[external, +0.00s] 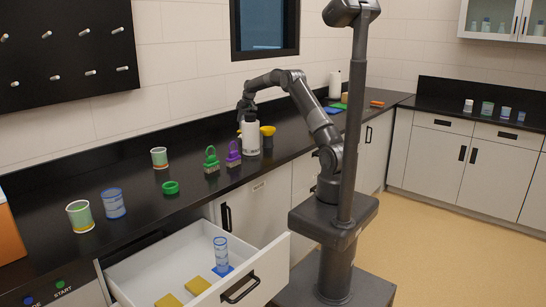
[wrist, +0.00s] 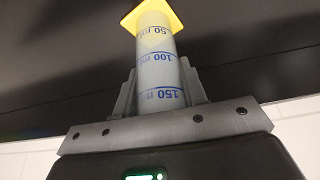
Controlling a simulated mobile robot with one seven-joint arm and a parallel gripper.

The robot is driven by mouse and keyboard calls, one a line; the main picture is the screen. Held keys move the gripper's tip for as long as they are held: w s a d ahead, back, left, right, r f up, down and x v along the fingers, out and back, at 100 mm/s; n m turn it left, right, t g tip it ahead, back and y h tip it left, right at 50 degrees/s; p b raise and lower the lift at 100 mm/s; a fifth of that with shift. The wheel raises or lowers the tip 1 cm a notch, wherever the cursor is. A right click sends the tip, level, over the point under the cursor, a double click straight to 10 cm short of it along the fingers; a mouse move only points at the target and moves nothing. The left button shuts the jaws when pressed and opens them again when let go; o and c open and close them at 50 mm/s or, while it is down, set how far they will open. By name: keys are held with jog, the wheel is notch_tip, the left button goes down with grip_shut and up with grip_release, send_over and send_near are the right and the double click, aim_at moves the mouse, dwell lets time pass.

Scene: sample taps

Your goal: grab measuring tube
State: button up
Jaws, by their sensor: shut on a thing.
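A clear measuring tube (wrist: 158,75) with blue marks from 50 to 150 ml and a yellow base (wrist: 153,14) stands between the two grey fingers of my gripper (wrist: 160,92) in the wrist view. The fingers are shut on its upper part. In the external view my gripper (external: 246,107) is over the counter behind a white bottle, which hides most of the held tube. I cannot tell whether the tube's base touches the counter. Another measuring tube (external: 221,252) with a blue base stands upright in the open drawer.
The white bottle (external: 251,138) and a yellow-topped item (external: 267,131) stand close to my gripper. The open drawer (external: 276,254) juts out and holds yellow sponges (external: 197,286).

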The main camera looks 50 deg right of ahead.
jog(key=shift+c, duration=1.3)
